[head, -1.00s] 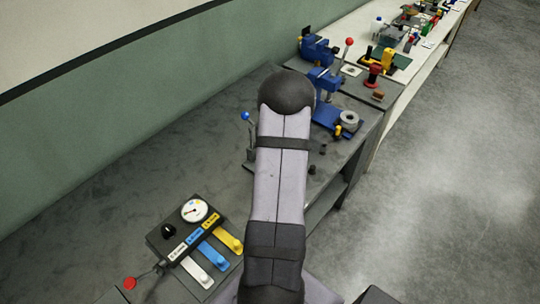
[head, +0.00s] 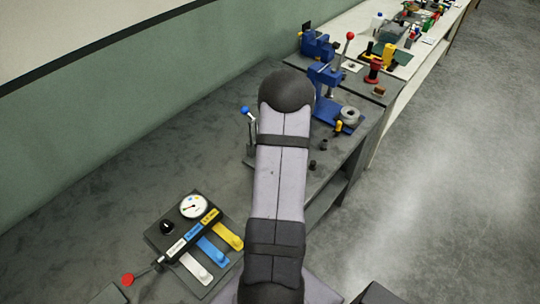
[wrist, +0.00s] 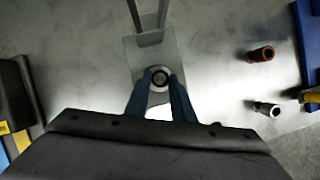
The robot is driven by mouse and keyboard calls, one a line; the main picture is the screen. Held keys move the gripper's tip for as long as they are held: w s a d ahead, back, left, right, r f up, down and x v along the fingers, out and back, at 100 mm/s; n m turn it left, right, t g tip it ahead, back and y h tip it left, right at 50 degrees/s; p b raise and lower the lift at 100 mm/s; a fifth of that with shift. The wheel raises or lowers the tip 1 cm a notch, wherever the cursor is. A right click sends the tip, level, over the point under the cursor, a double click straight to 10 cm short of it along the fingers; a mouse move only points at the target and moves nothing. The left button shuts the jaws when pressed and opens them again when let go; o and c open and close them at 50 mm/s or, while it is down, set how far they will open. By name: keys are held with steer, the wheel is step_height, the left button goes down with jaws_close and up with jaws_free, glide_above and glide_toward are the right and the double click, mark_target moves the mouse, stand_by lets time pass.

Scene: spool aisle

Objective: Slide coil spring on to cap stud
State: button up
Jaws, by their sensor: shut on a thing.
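In the wrist view, the blue fingers of my gripper (wrist: 160,88) are closed around a small round piece, seen end-on as a grey ring with a dark centre. I take this to be the coil spring (wrist: 160,76); its coils are too small to make out. It is over a pale rectangular plate (wrist: 134,58), and I cannot tell whether it touches anything below. I cannot make out the cap stud. In the head view my own arm hides the gripper and the held piece.
A lever with a blue knob (head: 245,110) stands left of my arm. A blue press (head: 325,80) with a grey spool (head: 349,115) is beyond. A gauge panel (head: 193,206) is front left.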

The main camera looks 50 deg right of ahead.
steer(key=o, duration=1.1)
steer(key=v, duration=0.7)
steer(key=shift+r, duration=0.15)
